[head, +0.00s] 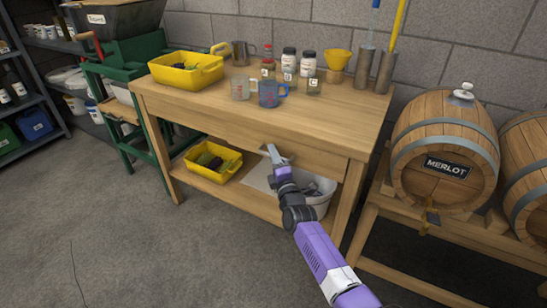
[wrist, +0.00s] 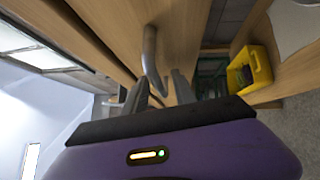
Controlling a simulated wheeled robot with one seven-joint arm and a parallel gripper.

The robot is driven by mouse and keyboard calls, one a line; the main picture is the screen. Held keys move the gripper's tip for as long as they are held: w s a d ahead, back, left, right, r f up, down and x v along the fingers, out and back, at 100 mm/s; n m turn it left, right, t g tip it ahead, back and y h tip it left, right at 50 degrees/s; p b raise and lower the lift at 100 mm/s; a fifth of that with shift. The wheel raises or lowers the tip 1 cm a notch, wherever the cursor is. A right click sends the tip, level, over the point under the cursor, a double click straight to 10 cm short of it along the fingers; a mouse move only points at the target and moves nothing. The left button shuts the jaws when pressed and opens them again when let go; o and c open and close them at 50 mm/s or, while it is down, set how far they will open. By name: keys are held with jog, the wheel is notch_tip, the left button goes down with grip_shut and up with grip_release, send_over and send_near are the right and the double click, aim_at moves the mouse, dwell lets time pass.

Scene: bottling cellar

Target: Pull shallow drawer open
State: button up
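The shallow drawer's wooden front is set in the front edge of the workbench (head: 318,148); its outline is hard to make out in the head view. In the wrist view a curved grey metal handle (wrist: 150,52) stands out from a wooden face and reaches down toward the space between my fingers. My gripper (head: 272,153) is at the bench's front edge in the head view, beside the drawer area. In the wrist view its two dark fingers (wrist: 161,92) are apart, with a gap around the handle's end. Contact cannot be told. The drawer looks shut.
On the bench stand a yellow tub (head: 187,78), a blue mug (head: 270,95), a glass jug (head: 241,90) and several bottles. The lower shelf holds a yellow bin (head: 213,163) and a white bucket (head: 322,200). A Merlot barrel (head: 440,130) stands right. The floor at front left is clear.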

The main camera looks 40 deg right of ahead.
grip_shut()
dwell(1.4)
